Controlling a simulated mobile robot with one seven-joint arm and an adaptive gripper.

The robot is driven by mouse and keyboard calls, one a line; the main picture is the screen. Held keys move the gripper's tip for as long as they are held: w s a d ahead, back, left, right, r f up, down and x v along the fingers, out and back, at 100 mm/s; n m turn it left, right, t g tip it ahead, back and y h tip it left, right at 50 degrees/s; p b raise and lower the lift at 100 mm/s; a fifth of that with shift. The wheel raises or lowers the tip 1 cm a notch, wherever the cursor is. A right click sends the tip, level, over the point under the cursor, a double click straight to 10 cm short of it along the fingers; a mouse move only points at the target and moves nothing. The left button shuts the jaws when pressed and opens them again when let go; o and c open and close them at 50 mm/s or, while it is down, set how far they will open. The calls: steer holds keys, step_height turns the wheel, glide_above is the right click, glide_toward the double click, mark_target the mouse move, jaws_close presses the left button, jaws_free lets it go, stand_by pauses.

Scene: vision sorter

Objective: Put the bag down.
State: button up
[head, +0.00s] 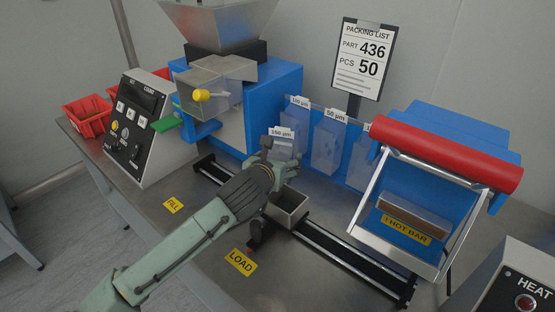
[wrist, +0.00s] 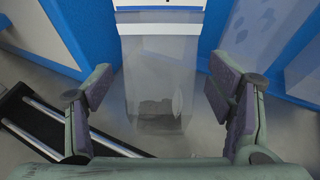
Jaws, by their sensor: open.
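A clear bag (wrist: 160,75) with a white label strip at its top stands upright between my open fingers in the wrist view. Its lower part looks greyish, and I cannot tell whether something is inside. My gripper (wrist: 160,100) is open, with one finger on each side of the bag and a gap to both. In the head view my gripper (head: 281,160) is in front of the blue bag rack, and the labelled bag (head: 282,146) shows just behind it, partly hidden by the fingers. I cannot tell what holds the bag up.
Other clear bags (head: 327,145) hang on the blue rack to the right. A small open metal box (head: 288,208) sits on the rail below my gripper. A sealer with a red roller (head: 445,155) stands at right, a control box (head: 140,125) at left.

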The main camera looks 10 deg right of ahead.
steer(key=shift+r+p, duration=0.25)
steer(key=shift+p, duration=0.05)
steer(key=shift+b+v, duration=5.5)
steer(key=shift+v, duration=0.5)
